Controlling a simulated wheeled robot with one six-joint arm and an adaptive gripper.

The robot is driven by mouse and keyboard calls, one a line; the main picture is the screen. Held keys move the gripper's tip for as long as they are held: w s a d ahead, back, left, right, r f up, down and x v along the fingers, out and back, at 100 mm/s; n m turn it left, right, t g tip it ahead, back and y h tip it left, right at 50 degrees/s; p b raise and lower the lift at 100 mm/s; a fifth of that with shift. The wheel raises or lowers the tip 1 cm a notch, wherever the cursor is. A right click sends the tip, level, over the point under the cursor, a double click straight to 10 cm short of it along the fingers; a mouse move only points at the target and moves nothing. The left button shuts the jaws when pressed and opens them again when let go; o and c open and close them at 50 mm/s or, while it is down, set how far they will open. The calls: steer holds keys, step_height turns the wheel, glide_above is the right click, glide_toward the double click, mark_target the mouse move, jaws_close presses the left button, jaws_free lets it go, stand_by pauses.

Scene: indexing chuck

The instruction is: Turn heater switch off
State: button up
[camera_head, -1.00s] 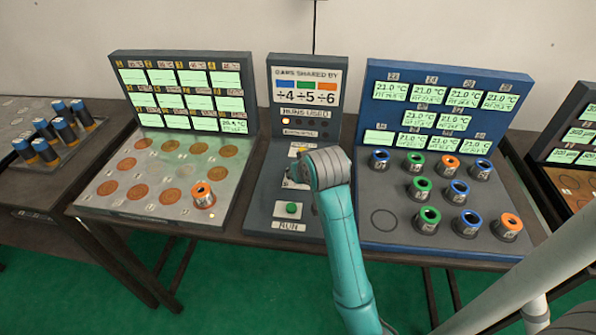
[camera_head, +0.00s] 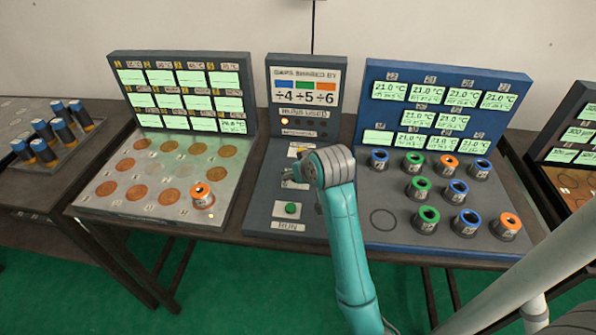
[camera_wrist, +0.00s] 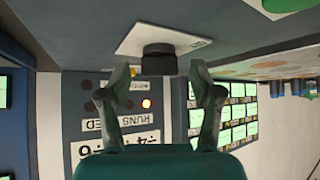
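A dark knob (camera_wrist: 158,60) on a white plate (camera_wrist: 135,38) shows in the wrist view, which looks upside down. Its label is too small to read, so I cannot tell whether it is the heater switch. My gripper (camera_wrist: 160,73) is open, with one fingertip to each side of the knob and a small gap showing on both sides. In the head view my gripper (camera_head: 289,179) is low over the middle grey console (camera_head: 265,200), partly hidden by my teal arm, which covers part of the console's top.
A green RUN button (camera_head: 291,209) is at the console's front. A left panel (camera_head: 120,205) holds one orange-topped can (camera_head: 202,195) among copper discs. A blue right panel (camera_head: 385,240) holds several coloured cans. The console's upright display (camera_head: 307,73) stands behind.

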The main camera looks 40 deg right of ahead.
steer(key=v, duration=1.2)
stand_by(0.5)
